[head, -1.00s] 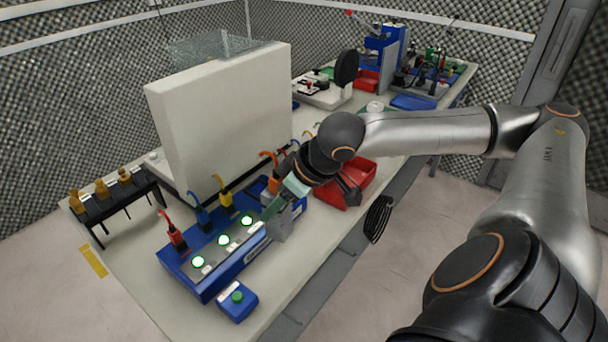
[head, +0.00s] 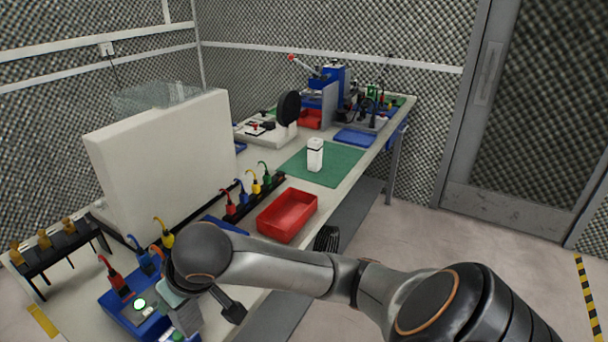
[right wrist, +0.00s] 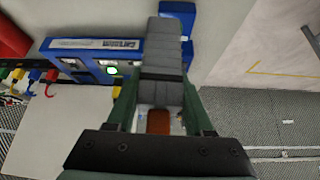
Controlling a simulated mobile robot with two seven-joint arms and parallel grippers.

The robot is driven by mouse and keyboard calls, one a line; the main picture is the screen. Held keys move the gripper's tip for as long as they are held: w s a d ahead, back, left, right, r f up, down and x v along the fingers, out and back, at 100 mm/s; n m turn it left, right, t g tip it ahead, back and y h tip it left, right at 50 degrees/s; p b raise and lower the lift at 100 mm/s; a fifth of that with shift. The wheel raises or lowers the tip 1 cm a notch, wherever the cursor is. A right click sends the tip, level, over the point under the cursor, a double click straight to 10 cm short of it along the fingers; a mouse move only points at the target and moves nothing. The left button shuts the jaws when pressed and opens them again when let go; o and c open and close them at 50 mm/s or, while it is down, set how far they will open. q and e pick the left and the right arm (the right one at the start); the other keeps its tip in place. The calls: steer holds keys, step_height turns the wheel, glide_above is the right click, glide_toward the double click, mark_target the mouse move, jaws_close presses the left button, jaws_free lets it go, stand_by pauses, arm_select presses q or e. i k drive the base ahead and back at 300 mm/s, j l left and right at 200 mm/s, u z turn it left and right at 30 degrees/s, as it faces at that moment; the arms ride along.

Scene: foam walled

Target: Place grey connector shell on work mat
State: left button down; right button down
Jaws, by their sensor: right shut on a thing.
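The grey connector shell (right wrist: 163,60) is a ribbed grey block between the green fingers of my right gripper (right wrist: 163,108) in the right wrist view. The gripper is shut on it, above or beside the blue test unit (right wrist: 90,50); I cannot tell whether the shell still touches the unit. In the head view my right gripper (head: 178,312) is at the lower left, over the test unit (head: 116,304), and my arm hides much of both. The green work mat (head: 345,167) lies farther along the table. My left gripper is not in view.
A white box-like item (head: 315,155) stands on the mat, with bare mat around it. A red bin (head: 287,215) and a row of coloured plugs (head: 250,190) lie between test unit and mat. A tall white panel (head: 160,150) stands at the left. A blue tray (head: 354,137) lies beyond the mat.

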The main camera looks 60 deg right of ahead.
mark_target(329, 153)
steer(key=l, duration=0.75)
steer(key=k+l, duration=0.15)
steer(key=l, duration=1.35)
steer(key=k+l, duration=0.15)
steer(key=l, duration=0.6)
steer(key=i+l, duration=0.25)
steer(key=i, duration=0.2)
